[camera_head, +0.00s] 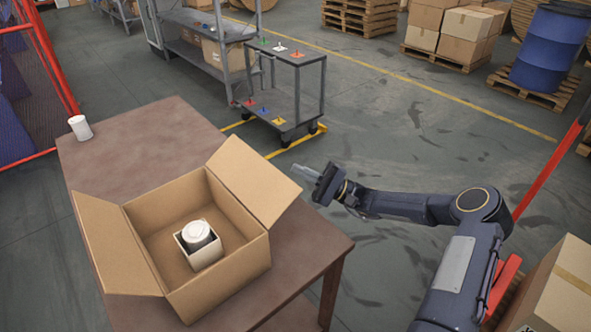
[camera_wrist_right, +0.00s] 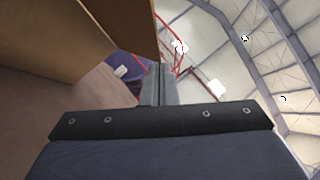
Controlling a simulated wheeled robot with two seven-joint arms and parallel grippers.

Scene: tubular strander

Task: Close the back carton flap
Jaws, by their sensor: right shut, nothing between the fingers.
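An open brown carton (camera_head: 225,262) stands on the brown table. Its right-hand flap (camera_head: 255,178) stands up and leans outward. Its left flap (camera_head: 112,245) spreads outward to the left. I cannot tell which flap the task calls the back one. A smaller open white box with a white round-topped item (camera_head: 197,234) sits inside. My right gripper (camera_head: 307,173) is shut and empty, just beyond the right-hand flap's outer corner. In the right wrist view the shut fingers (camera_wrist_right: 158,84) are close to a cardboard panel (camera_wrist_right: 120,25); contact cannot be told. My left gripper is not in view.
The table (camera_head: 150,135) has free room behind the carton. A white cup (camera_head: 80,127) stands near its left edge. A grey cart (camera_head: 285,95) stands on the floor behind. A red bar (camera_head: 548,170) and another carton (camera_head: 560,290) are near my right arm.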

